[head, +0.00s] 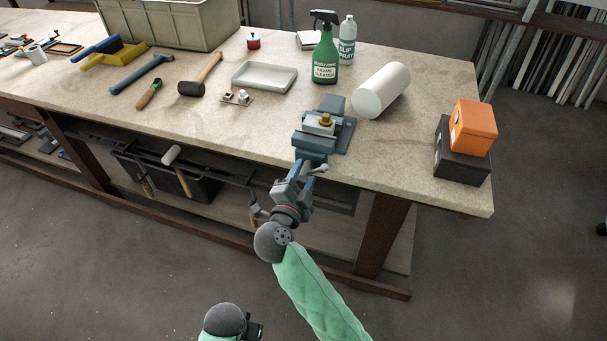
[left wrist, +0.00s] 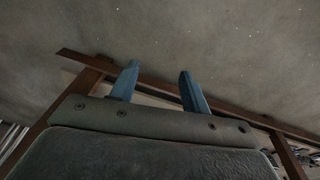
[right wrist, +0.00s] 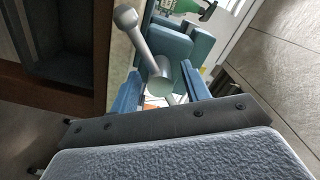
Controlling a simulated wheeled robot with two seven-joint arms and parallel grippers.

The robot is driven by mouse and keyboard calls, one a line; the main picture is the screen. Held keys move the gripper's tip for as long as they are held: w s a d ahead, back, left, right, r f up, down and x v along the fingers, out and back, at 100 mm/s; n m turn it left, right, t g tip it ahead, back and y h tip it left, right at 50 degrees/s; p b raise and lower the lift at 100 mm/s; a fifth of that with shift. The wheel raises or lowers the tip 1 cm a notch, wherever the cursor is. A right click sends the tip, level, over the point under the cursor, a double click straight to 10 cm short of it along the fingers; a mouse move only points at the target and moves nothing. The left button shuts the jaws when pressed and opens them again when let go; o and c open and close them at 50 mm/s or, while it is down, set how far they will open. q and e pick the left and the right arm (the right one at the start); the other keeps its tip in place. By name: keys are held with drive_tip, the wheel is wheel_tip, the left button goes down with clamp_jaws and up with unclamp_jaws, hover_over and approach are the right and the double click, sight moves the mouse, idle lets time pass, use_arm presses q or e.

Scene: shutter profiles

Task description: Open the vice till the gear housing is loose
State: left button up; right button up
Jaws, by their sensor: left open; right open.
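The blue-grey vice (head: 322,138) stands at the front edge of the bench. The gear housing (head: 320,123), a small grey block with a brass-coloured top, sits at its jaws. The vice handle (head: 318,169) sticks out in front of the bench edge. In the right wrist view the handle (right wrist: 152,52), a grey bar with a ball end and a round hub, lies between my right fingers. My right gripper (right wrist: 162,92) is open around the hub; contact cannot be told. My left gripper (left wrist: 158,82) is open and empty, low in front of the bench, with floor and a wooden rail beyond.
A white roll (head: 381,90), a green spray bottle (head: 325,58) and a white tray (head: 264,76) stand behind the vice. An orange box (head: 473,127) on a dark box is at the right.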

clamp_jaws()
idle(0.3)
